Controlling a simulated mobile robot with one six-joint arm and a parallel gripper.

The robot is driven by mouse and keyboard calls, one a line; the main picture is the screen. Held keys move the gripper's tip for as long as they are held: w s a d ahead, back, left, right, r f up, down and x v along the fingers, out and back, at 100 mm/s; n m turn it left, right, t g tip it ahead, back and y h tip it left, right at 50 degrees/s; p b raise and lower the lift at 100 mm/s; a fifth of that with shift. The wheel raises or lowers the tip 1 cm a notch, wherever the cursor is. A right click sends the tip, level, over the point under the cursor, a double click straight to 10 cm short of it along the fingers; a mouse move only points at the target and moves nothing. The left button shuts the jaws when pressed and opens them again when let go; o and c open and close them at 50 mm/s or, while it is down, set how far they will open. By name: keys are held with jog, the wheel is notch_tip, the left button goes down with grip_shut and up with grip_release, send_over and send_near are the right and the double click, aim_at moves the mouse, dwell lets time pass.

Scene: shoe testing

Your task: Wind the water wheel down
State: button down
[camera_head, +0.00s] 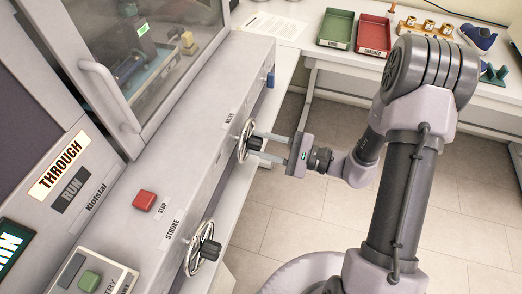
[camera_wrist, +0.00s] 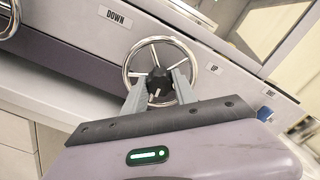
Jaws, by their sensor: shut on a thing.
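The water wheel (camera_head: 243,137) is a chrome spoked handwheel with a black hub knob (camera_head: 255,143), on the sloped front of the grey machine. A small label that seems to read WATER is above it. In the wrist view the wheel (camera_wrist: 133,56) sits between a DOWN label (camera_wrist: 116,17) on the left and an UP label (camera_wrist: 214,67) on the right. My gripper (camera_wrist: 158,84) reaches in from the front, its two grey fingers on either side of the black hub knob and shut on it. The fingertips hide the lower part of the wheel.
A second handwheel (camera_head: 192,257) marked STROKE and a red STOP button (camera_head: 144,200) are nearer on the panel. A blue switch (camera_head: 270,78) is farther along. A table with a green tray (camera_head: 337,29) and a red tray (camera_head: 373,36) stands behind. Floor beside my arm is clear.

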jog(key=n+b, duration=0.2)
jog(key=b, duration=0.1)
jog(key=n+b, duration=0.2)
jog(key=shift+f, duration=0.25)
jog(key=shift+r+n+b, duration=0.15)
jog(key=shift+n+b, duration=0.65)
jog(key=shift+b, duration=0.4)
jog(key=shift+r, duration=0.1)
jog(key=c, duration=1)
grip_release()
jog(key=p+v, duration=0.3)
jog(key=v, duration=1.4)
jog(key=shift+d, duration=0.2)
jog(key=shift+s, duration=0.1)
